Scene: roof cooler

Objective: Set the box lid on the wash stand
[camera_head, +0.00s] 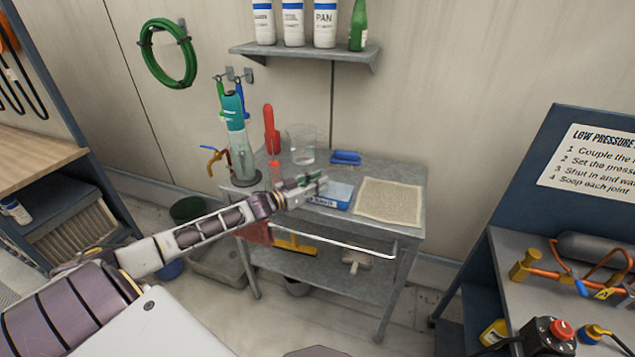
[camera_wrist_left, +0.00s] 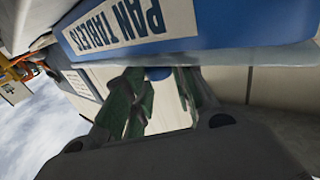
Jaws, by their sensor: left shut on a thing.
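The box lid (camera_head: 335,195), blue with a white label, is over the front middle of the grey wash stand (camera_head: 335,173). In the left wrist view the lid (camera_wrist_left: 215,22) fills the top, its label reading "PAN TABLETS". My left gripper (camera_head: 316,185) has its green fingers at the lid's left side and is shut on it. The fingers also show in the wrist view (camera_wrist_left: 155,95). I cannot tell whether the lid touches the stand top. My right gripper is not in view.
On the stand, a beige mat (camera_head: 390,202) lies right of the lid and a blue brush (camera_head: 345,157) behind it. A glass beaker (camera_head: 301,145), a red bottle (camera_head: 271,130) and a clear cylinder (camera_head: 240,155) stand at the back left. A shelf (camera_head: 310,50) hangs above.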

